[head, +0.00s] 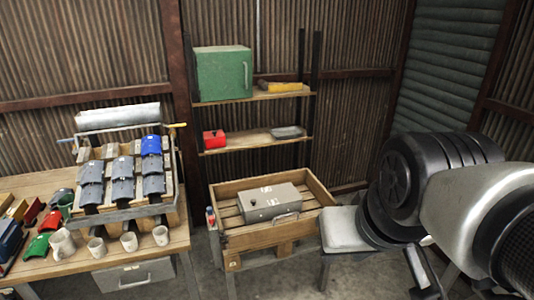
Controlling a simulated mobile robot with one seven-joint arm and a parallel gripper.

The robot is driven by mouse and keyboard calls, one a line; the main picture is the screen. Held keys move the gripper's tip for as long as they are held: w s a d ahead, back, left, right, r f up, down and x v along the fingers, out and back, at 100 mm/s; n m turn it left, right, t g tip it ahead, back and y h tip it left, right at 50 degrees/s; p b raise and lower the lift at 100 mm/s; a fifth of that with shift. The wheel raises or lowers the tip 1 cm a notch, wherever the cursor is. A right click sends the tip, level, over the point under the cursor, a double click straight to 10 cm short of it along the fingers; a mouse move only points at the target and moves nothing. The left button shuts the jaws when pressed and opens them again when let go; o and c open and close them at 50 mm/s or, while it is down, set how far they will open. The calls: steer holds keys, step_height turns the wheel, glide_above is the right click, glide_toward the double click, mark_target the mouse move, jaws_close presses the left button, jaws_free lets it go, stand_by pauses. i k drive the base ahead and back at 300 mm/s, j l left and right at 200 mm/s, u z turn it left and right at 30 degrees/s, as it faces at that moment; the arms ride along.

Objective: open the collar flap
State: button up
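I cannot pick out a collar flap for certain. On the workbench (150,262) at left stands a slanted rack (165,208) with rows of curved grey pieces (122,188) and one blue piece (151,146) at its upper right. A pale roller (117,115) lies across the top of the rack. My arm fills the right edge of the head view, far from the rack.
Several mugs (130,241) stand along the bench's front edge, with red and green pieces at left. A wooden crate (255,236) holds a grey metal box (268,202). Behind, shelves carry a green cabinet (222,75) and a red box (214,139). A pale-topped stand (343,231) is beside my arm.

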mark_target(239, 243)
steer(key=i+j, duration=0.1)
steer(key=i, duration=0.55)
steer(key=i+z, duration=0.1)
steer(key=i, duration=0.6)
